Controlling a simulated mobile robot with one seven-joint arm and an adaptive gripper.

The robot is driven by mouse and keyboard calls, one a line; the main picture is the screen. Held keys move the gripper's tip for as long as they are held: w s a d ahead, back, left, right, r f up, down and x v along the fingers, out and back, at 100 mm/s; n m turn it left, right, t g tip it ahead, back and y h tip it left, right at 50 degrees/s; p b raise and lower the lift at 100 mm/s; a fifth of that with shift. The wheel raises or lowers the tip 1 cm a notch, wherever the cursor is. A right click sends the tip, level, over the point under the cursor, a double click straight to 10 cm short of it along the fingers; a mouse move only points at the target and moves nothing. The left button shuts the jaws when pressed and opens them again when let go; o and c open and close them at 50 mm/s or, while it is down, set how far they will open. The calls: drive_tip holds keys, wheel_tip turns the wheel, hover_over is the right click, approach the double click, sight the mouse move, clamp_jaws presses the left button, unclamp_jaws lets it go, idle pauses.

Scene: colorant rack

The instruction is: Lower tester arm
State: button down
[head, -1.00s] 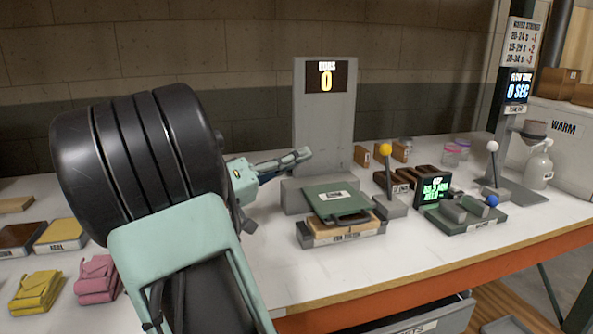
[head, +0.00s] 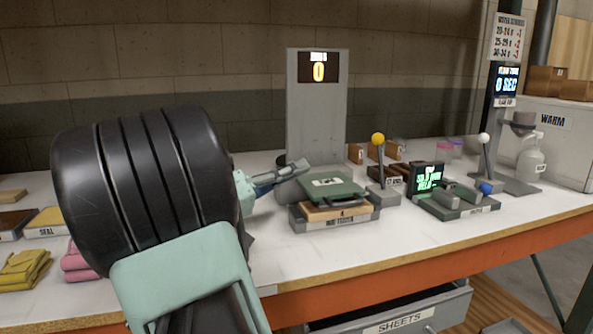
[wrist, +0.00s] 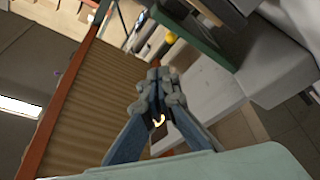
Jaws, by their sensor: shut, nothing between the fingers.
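The tester stands near the front edge of the bench in the head view. Its green top arm (head: 345,191) lies roughly flat over a tan block (head: 335,212) on a grey labelled base (head: 338,224). A grey panel (head: 316,110) reading 0 stands behind it. My gripper (head: 303,166) is shut and empty, just above the back left of the green arm; I cannot tell whether they touch. In the wrist view my closed fingers (wrist: 158,80) point past a dark green edge (wrist: 195,42), probably the tester's arm.
A yellow-knobbed lever (head: 378,140) and a device with a green-lit screen (head: 428,179) stand right of the tester. A white-knobbed lever (head: 484,138) is beyond. Folded yellow cloth (head: 24,268) lies at left. An open drawer (head: 405,308) juts below the bench edge.

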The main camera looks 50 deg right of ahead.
idle(0.4)
wheel_tip(320, 180, up, 10)
idle(0.5)
idle(0.3)
